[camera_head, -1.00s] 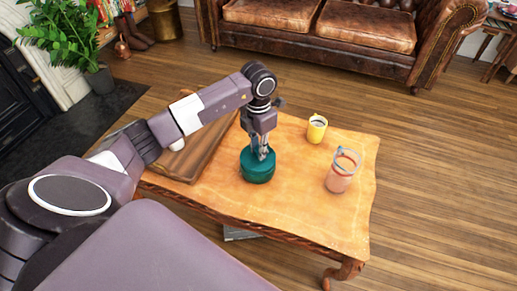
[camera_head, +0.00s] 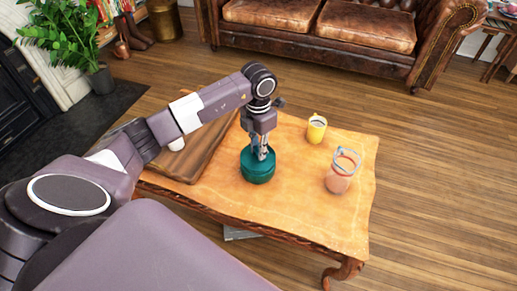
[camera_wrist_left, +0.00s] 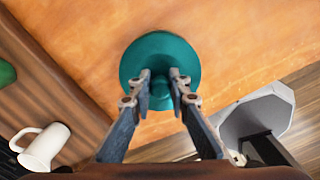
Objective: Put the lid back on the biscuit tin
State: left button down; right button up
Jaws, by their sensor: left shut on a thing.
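The green biscuit tin (camera_head: 258,176) stands upright on the wooden table. Its round green lid (camera_head: 248,159) is at the top of the tin, and I see no clear gap between them; whether it sits fully down I cannot tell. My left gripper (camera_head: 261,154) points straight down over it. In the left wrist view the lid (camera_wrist_left: 150,48) fills the centre and hides the tin body. There my left gripper (camera_wrist_left: 161,86) is shut on the lid's knob, one finger on each side. My right gripper is not in view.
A yellow mug (camera_head: 316,130) and a glass jug with a pinkish drink (camera_head: 340,175) stand to the right on the table (camera_head: 300,215). A wooden tray (camera_head: 203,160) lies left, with a white mug (camera_wrist_left: 45,147) on it. Bare tabletop surrounds the tin's front.

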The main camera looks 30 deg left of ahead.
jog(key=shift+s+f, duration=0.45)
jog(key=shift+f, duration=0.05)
pick_arm(q)
jog(key=shift+f, duration=0.1)
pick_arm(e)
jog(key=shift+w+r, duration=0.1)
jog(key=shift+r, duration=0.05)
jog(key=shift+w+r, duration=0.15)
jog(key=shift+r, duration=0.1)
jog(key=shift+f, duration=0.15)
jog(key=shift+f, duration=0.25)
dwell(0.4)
